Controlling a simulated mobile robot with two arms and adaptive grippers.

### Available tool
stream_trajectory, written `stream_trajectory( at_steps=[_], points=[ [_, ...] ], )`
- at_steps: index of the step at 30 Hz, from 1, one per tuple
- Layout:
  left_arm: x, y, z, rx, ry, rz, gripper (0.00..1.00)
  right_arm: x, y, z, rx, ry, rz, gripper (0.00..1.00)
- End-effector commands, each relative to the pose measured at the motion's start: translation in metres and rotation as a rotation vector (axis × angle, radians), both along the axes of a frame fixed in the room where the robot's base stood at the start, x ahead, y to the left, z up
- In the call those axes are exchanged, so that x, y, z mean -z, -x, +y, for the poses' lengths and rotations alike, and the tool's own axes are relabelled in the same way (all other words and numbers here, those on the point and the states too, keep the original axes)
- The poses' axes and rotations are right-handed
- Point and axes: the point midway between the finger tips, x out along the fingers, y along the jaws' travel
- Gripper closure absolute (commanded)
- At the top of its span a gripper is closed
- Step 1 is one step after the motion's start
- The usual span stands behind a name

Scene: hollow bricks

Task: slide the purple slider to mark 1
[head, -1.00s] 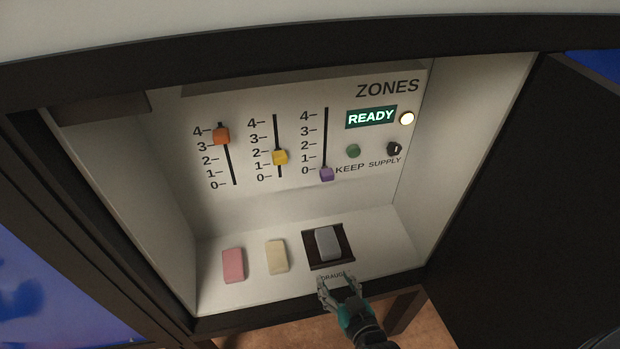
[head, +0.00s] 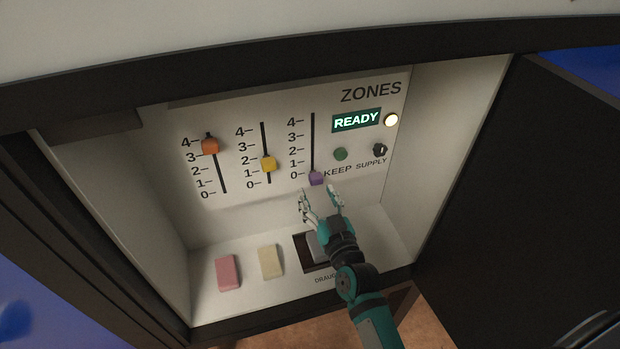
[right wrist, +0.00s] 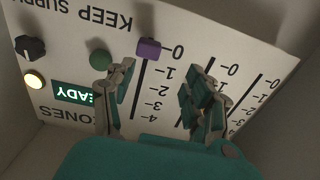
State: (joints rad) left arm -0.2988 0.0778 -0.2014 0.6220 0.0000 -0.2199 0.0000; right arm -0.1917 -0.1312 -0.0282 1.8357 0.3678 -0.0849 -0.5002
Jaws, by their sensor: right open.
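The purple slider (head: 316,178) is at the bottom of the rightmost slot on the panel, level with mark 0. It also shows in the right wrist view (right wrist: 149,49), beside the 0 label and beyond the fingertips. My right gripper (head: 320,196) is open and empty, just below and in front of the purple slider in the head view. In the right wrist view its two fingers (right wrist: 155,85) are spread apart, with the purple slider's slot seen between them. The gripper appears apart from the slider. My left gripper is not in view.
An orange slider (head: 210,146) stands between 3 and 4, and a yellow slider (head: 268,163) between 1 and 2. A green button (head: 340,154), black knob (head: 380,150) and READY display (head: 356,120) are to the right. Pink (head: 228,273) and cream (head: 271,262) blocks lie on the shelf.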

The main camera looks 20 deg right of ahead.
Motion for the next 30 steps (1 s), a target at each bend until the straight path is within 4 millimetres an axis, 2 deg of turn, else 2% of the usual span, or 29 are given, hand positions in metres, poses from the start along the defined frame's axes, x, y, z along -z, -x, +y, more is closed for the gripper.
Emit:
stream_trajectory(
  at_steps=[3, 9, 14, 21, 23, 30],
  points=[
    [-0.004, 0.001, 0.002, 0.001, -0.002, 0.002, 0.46, -0.002, -0.024, 0.001, 0.0, 0.001, -0.002, 0.46],
    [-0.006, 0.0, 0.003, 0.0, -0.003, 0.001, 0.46, -0.001, -0.049, 0.003, -0.002, 0.0, -0.001, 0.46],
    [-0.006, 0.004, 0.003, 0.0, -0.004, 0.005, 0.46, -0.001, -0.056, 0.004, -0.004, 0.0, -0.001, 0.46],
    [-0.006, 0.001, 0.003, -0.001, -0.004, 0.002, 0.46, 0.0, -0.056, 0.004, -0.004, 0.0, 0.0, 0.46],
    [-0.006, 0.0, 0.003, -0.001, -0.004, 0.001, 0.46, 0.0, -0.055, 0.004, -0.003, 0.0, 0.0, 0.52],
    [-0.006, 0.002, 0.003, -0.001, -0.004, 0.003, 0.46, 0.0, -0.055, 0.003, -0.002, 0.0, 0.0, 0.84]
  ],
)
